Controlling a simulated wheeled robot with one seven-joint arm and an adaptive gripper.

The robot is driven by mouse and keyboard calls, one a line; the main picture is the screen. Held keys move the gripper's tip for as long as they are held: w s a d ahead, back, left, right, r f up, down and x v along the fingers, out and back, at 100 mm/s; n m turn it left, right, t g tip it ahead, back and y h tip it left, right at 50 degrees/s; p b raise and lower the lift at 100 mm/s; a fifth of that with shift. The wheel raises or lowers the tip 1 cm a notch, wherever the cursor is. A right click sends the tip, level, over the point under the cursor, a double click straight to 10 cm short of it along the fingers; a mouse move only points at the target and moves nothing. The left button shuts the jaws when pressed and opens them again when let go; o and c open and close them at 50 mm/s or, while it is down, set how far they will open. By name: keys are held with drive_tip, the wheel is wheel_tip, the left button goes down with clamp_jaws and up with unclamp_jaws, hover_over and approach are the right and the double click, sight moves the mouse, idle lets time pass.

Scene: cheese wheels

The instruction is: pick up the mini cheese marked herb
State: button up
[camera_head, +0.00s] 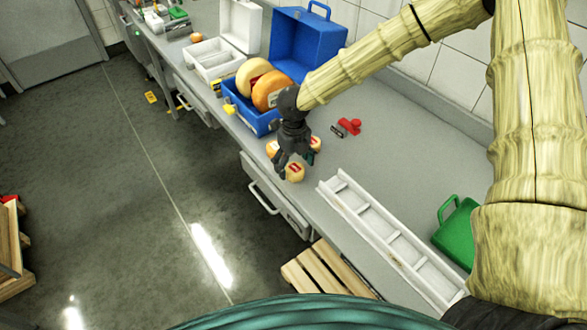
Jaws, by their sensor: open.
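Several small round cheeses with red labels sit on the grey worktop around my gripper. One mini cheese (294,172) is just below and in front of the fingers, another mini cheese (315,144) is to their right, and another (272,149) is to their left. The writing on their labels is too small to read, so I cannot tell which is marked herb. My dark gripper (288,161) points down over the group, open. It partly hides the cheeses behind it, and I cannot tell whether the fingers touch any.
A blue case (255,120) behind my gripper holds larger cheese wheels (270,90). A red item (349,126) lies to the right. A white divided tray (385,235) and a green box (457,235) are nearer. The worktop (400,130) between is clear.

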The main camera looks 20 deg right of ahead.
drive_tip(key=shift+s+f, duration=0.25)
drive_tip(key=shift+f, duration=0.35)
drive_tip(key=shift+w+f, duration=0.3)
drive_tip(key=shift+f, duration=0.4)
drive_tip(key=shift+s+r, duration=0.15)
drive_tip(key=shift+s, duration=0.1)
drive_tip(key=shift+c, duration=0.5)
drive_tip(key=shift+w, duration=0.1)
drive_tip(key=c, duration=1.1)
drive_tip(key=shift+o, duration=0.2)
